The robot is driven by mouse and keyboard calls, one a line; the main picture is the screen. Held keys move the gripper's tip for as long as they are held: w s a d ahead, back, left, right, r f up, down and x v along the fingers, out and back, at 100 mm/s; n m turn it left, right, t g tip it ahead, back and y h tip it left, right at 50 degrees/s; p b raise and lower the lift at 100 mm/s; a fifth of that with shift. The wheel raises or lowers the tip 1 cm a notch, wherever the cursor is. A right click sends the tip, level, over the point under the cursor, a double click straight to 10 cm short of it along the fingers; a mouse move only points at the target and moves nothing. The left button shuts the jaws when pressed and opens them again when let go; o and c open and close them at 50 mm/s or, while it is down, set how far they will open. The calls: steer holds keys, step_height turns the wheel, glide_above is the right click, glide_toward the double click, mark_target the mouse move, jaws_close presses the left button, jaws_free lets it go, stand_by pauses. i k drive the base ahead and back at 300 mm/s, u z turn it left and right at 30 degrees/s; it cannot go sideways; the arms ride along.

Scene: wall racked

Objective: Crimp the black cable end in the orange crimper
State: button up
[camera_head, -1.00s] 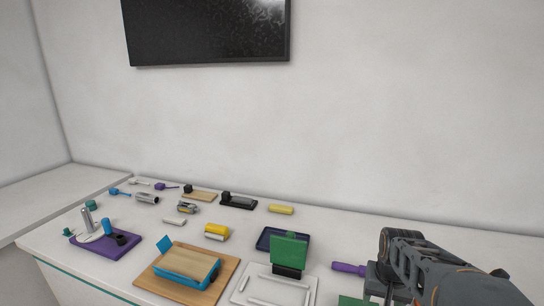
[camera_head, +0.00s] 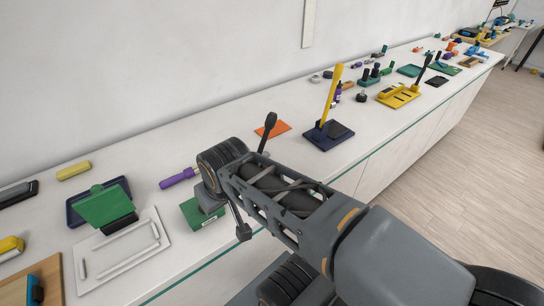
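I cannot pick out the orange crimper with certainty. An orange flat plate (camera_head: 272,129) lies on the long counter, with a dark upright lever (camera_head: 268,130) at it, partly behind my arm. Small orange items (camera_head: 450,47) also show far along the counter, too small to identify. I cannot make out a black cable end. My arm reaches across the lower middle of the view over the counter's front edge. My gripper's fingertips are not visible, so its opening and contents are hidden.
The white counter (camera_head: 370,130) runs to the upper right along the wall, with wooden floor (camera_head: 470,140) in front. A navy base with a yellow lever (camera_head: 331,98), a yellow rack (camera_head: 398,95), a green panel (camera_head: 104,205) and a purple handle (camera_head: 177,179) stand on it.

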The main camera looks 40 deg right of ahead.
mark_target(271, 120)
steer(key=z, duration=0.95)
